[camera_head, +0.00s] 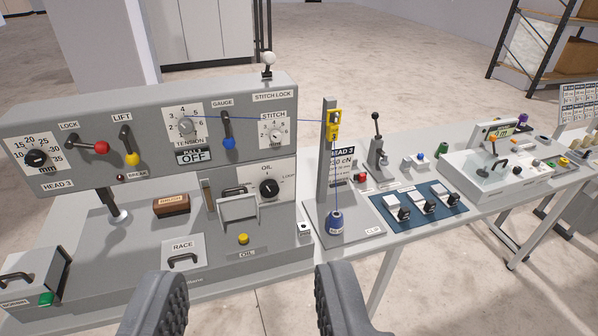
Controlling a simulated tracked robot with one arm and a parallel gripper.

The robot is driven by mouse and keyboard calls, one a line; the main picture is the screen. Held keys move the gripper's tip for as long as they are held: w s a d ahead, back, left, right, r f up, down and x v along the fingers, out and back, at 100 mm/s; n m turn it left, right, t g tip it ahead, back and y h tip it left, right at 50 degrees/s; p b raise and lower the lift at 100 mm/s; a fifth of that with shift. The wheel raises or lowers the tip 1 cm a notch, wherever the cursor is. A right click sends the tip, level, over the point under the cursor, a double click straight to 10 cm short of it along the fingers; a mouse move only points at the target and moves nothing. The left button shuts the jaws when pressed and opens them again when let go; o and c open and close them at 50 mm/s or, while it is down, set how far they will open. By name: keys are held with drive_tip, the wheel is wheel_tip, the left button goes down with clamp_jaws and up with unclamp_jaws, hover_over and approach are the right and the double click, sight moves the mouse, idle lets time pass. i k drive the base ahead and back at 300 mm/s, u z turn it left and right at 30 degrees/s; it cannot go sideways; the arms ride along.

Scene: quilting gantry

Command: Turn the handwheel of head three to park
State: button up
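The grey machine labelled HEAD 3 (240,100) fills the left of the view, running back from the near edge. I cannot make out a handwheel or a park mark on it. Its front carries a black knob on a millimetre scale (36,158), a tension dial (186,126), a stitch dial (275,135) and a black oil knob (269,188). My gripper (252,290) is open and empty at the bottom, its two dark ribbed fingers wide apart. It appears in front of the machine's base, touching none of these controls.
Red, yellow and blue knobbed levers stick out from the machine's face. A stand (326,160) with a blue thread and blue weight (336,224) stands right of it. Open floor lies behind.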

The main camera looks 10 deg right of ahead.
sight(268, 189)
drive_tip(key=u, duration=0.2)
drive_tip(key=i, duration=1.15)
drive_tip(key=u, duration=0.7)
